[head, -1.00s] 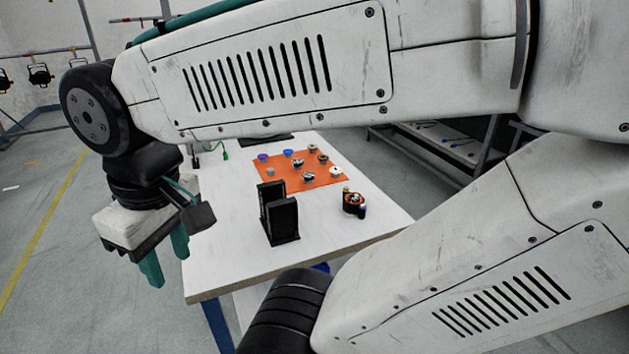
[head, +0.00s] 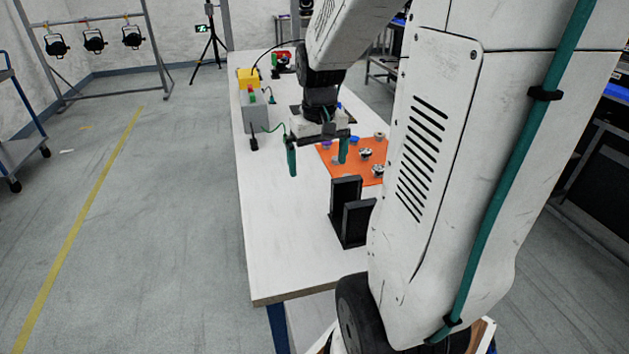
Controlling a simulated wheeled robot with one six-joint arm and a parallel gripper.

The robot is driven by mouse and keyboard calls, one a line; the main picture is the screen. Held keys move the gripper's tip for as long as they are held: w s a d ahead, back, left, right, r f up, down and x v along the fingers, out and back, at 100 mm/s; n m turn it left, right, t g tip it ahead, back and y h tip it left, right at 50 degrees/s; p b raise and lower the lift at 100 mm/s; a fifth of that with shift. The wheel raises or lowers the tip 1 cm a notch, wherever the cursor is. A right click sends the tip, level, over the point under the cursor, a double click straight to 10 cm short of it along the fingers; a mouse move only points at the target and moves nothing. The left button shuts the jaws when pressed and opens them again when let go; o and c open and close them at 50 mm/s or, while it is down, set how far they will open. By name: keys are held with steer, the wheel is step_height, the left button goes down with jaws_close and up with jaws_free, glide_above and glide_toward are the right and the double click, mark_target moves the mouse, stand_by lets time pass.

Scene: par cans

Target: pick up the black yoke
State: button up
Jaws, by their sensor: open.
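The black yoke (head: 346,206) stands upright on the white table (head: 275,255), with two tall plates side by side. My arm hides part of its right side. My gripper (head: 317,168) is open, with its two green fingers pointing down and wide apart. It appears above the table, up and to the left of the yoke in the picture, and nothing is between the fingers. It does not touch the yoke.
An orange mat (head: 328,158) with several small parts lies behind the yoke. A grey box (head: 254,107) and a yellow box (head: 248,78) stand at the table's far left. The table's near left part is clear. Lamps (head: 93,40) hang on a rack at the back left.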

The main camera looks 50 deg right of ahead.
steer(key=m, duration=0.2)
glide_toward(347, 180)
steer(key=f, duration=0.3)
steer(key=w+f, duration=0.1)
steer(key=f, duration=0.1)
steer(key=shift+f, duration=0.2)
steer(key=f, duration=0.8)
steer(key=shift+s+d, duration=0.15)
steer(key=shift+d, duration=0.2)
steer(key=c, duration=1.1)
steer(key=shift+r, duration=0.1)
